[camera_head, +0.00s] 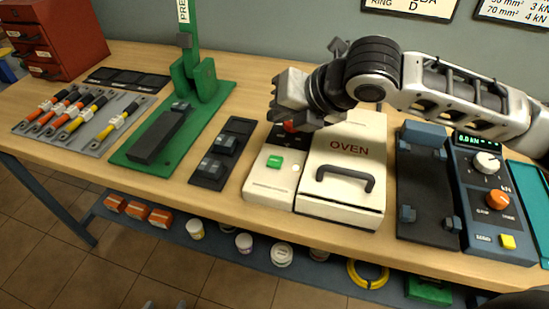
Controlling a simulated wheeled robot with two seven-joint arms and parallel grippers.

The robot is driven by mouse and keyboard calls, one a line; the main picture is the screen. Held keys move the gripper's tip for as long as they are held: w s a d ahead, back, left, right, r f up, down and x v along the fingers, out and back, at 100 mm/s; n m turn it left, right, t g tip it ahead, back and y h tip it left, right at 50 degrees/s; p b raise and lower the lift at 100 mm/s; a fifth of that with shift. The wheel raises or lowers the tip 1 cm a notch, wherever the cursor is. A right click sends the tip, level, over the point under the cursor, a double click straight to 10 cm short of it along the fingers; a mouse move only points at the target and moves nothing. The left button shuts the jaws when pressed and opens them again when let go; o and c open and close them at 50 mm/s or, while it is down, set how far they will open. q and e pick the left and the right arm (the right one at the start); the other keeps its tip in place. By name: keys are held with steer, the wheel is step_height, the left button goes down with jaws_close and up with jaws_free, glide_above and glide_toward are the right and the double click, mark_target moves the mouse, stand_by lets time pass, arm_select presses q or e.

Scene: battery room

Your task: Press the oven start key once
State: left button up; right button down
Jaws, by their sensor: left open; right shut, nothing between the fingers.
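The white oven (343,208) stands on the workbench, its lid shut, with a dark handle and the word OVEN. On its left panel is a green key (274,162), whose label is too small to read. A small pale round spot is right of it. A red part (290,127) further back is partly hidden by my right gripper. My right gripper (284,108) is shut and empty above the back of the panel, apart from the green key. My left gripper (165,304) shows only two separated fingertips at the bottom edge, open and far from the oven.
Left of the oven are a dark tray (221,153), a green press (200,82) and a grey mat (57,130) with several cable pieces. Right are a black fixture (427,190) and a blue control box (494,205). My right arm spans the space above these. Tubs stand on the shelf below.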

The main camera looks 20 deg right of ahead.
steer(key=b, duration=0.7)
glide_above(279, 163)
step_height(279, 163, down, 6)
steer(key=shift+f, duration=0.1)
steer(key=shift+f+b, duration=0.3)
steer(key=shift+b, duration=0.1)
arm_select(q)
steer(key=shift+w+d+f+n+t+h, duration=0.15)
steer(key=shift+w+d+f, duration=0.1)
steer(key=shift+f, duration=0.25)
steer(key=shift+w+d+f+n+t+h, duration=0.15)
steer(key=shift+d+f+t+h, duration=0.1)
steer(key=shift+f, duration=0.2)
steer(key=shift+w+d+f+n+t+h, duration=0.1)
steer(key=shift+w+d+f, duration=0.15)
steer(key=shift+f, duration=0.25)
arm_select(e)
steer(key=shift+f, duration=0.9)
arm_select(q)
steer(key=shift+s, duration=0.1)
arm_select(e)
steer(key=shift+f, duration=0.1)
steer(key=shift+f, duration=0.25)
arm_select(q)
steer(key=shift+r, duration=0.2)
